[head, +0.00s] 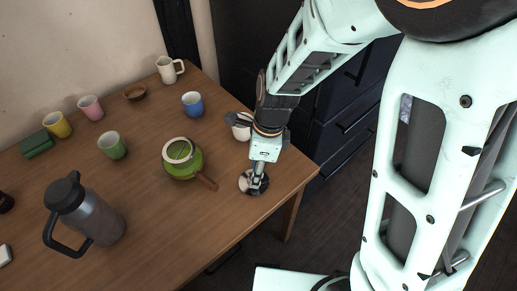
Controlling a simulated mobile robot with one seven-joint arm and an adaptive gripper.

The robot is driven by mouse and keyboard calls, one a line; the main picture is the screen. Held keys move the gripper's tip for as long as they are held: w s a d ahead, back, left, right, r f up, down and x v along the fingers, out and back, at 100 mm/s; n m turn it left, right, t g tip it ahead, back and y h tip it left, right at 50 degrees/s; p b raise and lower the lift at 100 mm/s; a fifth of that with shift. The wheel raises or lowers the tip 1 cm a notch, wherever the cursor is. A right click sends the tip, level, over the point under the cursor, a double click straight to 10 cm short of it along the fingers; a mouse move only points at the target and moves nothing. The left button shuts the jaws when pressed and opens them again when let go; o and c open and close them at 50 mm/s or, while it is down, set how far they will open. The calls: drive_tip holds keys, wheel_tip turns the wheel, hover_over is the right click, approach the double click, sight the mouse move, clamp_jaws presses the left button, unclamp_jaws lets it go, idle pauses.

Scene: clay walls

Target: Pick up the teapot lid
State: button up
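A green teapot (190,168) with a brown side handle stands near the right part of the wooden table. Its top shows a pale ring around a green middle; I cannot tell whether this is a seated lid or an open mouth. My gripper (255,183) points down close over the table's right edge, right of the teapot and apart from it. A small round grey-and-dark shape shows at its fingertips. The fingers are too small and dark to tell whether they are open or shut, or whether that shape is a lid.
The table (150,215) holds a grey jug (95,218), a green cup (112,146), a blue cup (192,105), a pink cup (91,108), a yellow cup (57,125), a white pitcher (167,70) and a brown bowl (135,92). A white cup (240,130) is partly behind my arm. Dark drawers (340,120) stand beyond.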

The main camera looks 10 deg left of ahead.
wheel_tip(320, 180, down, 2)
drive_tip(key=shift+a, duration=0.15)
clamp_jaws()
drive_tip(key=shift+r, duration=0.15)
idle(0.3)
